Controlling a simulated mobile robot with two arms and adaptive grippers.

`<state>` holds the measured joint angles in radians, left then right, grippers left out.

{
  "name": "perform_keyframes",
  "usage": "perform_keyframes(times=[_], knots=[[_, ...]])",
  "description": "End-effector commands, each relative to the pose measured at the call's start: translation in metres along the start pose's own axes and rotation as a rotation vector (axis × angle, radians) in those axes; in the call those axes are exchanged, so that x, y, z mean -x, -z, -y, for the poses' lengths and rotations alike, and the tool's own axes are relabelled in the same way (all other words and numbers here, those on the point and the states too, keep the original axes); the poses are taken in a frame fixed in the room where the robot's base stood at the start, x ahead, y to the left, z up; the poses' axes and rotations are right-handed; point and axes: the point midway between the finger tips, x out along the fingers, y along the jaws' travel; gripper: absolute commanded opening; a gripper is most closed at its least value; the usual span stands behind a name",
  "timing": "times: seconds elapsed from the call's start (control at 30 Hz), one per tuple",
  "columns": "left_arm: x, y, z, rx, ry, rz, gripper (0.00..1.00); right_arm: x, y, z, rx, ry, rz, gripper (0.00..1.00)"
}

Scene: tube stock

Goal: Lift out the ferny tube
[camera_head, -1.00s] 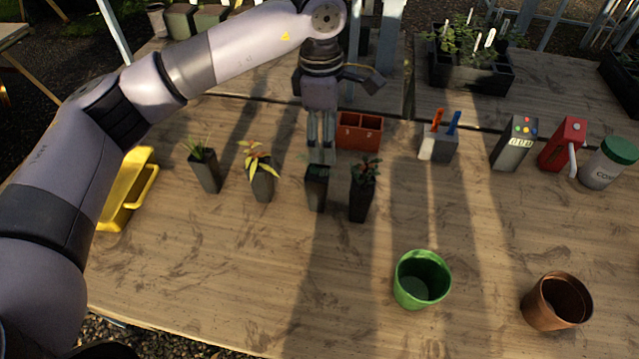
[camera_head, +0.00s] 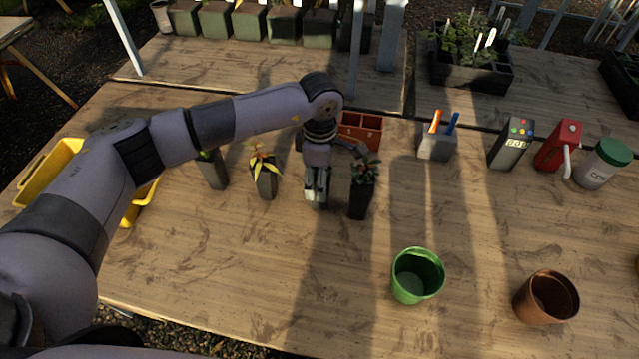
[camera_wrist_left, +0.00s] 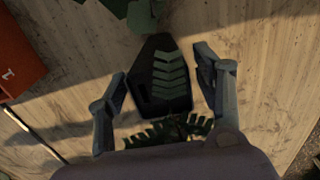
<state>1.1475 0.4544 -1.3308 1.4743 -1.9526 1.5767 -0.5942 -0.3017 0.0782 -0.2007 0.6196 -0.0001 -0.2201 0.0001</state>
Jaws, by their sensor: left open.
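The ferny tube (camera_wrist_left: 143,92) is a dark square pot. In the left wrist view it sits between my two fingers, with a green chevron-like frond on top. In the head view my left gripper (camera_head: 317,188) is over it and hides most of it. The left gripper, also in the wrist view (camera_wrist_left: 160,72), is open, with one finger on each side of the tube. Whether the fingers touch it I cannot tell. My right gripper is not in view.
A tube with a reddish-green plant (camera_head: 362,190) stands close on the right. A yellow-leaved tube (camera_head: 264,178) and another tube (camera_head: 213,172) stand on the left. A red box (camera_head: 372,131) is behind. A green pot (camera_head: 417,277) and brown pot (camera_head: 546,297) stand nearer, with clear table around.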

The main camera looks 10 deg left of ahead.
Motion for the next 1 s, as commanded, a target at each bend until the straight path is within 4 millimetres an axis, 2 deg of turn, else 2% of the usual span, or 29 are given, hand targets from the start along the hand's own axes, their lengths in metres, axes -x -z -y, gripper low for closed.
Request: perform_keyframes(times=[0.07, 0.2, 0.5, 1.0], knots=[[-0.010, 0.001, 0.003, 0.000, 0.007, -0.002, 0.61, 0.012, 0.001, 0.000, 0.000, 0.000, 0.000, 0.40], [-0.030, 0.000, 0.002, 0.001, 0.003, 0.001, 0.61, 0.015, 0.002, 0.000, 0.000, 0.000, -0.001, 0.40], [-0.037, 0.000, 0.001, -0.001, 0.001, 0.001, 0.61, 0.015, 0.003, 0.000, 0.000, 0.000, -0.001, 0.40], [-0.037, 0.000, 0.001, -0.001, 0.001, 0.001, 0.28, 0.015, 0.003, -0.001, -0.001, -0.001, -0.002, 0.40]])
